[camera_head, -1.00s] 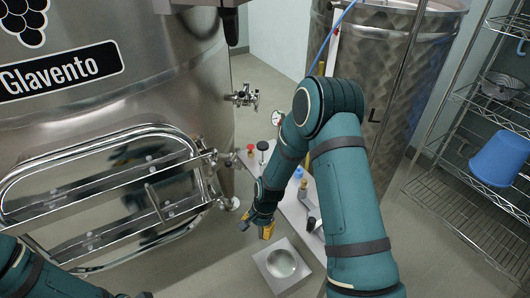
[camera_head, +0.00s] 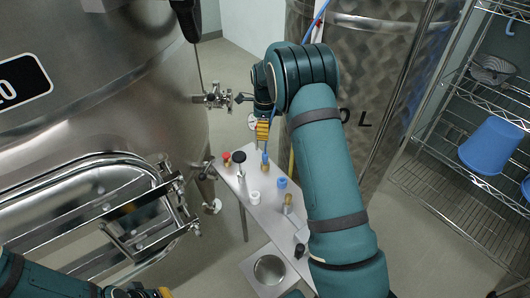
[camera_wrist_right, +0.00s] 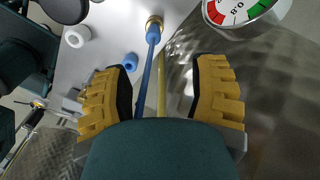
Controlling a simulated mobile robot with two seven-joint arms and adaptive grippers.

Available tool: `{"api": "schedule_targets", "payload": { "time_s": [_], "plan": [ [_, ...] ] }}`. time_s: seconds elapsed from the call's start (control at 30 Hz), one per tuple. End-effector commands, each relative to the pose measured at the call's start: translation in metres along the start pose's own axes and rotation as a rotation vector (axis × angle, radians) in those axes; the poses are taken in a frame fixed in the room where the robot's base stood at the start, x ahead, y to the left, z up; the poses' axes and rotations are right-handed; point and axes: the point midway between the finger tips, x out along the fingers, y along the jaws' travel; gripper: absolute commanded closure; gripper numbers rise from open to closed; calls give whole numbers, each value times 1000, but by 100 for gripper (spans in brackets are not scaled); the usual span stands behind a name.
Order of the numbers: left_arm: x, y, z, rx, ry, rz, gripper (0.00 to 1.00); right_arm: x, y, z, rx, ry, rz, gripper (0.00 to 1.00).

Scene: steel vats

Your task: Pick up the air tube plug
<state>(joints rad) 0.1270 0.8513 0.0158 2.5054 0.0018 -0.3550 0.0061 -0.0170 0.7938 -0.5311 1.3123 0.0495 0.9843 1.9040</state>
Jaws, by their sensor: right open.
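The air tube plug, a brass fitting on a blue tube, stands on the narrow steel table (camera_head: 225,180) in the head view (camera_head: 265,163). In the right wrist view the brass end of the plug (camera_wrist_right: 154,22) is at the top middle, with the blue tube running down between my fingers. My right gripper (camera_head: 262,131) is just above and behind the plug. Its yellow fingers (camera_wrist_right: 161,98) are open on either side of the tube, not touching it. My left gripper (camera_head: 148,293) is at the bottom left edge, mostly cut off.
A steel vat (camera_head: 110,110) stands left, another behind. A pressure gauge (camera_wrist_right: 238,12) is near the right finger.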

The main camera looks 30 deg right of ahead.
Motion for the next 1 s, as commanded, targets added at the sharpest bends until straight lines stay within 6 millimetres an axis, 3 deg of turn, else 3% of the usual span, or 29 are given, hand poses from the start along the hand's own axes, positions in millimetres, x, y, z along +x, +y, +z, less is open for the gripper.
{"api": "schedule_targets", "payload": {
  "time_s": [0.4, 0.73, 1.0],
  "plan": [
    [10, -4, 5, 2, -10, 1, 100, 72, 1, -1, 0, 1, 2, 41],
    [13, -5, 6, 3, -13, 1, 100, 92, 3, -1, -1, 0, 1, 41],
    [21, -8, 7, 4, -13, 1, 100, 129, 8, -2, -1, 1, 1, 41]
  ]
}}
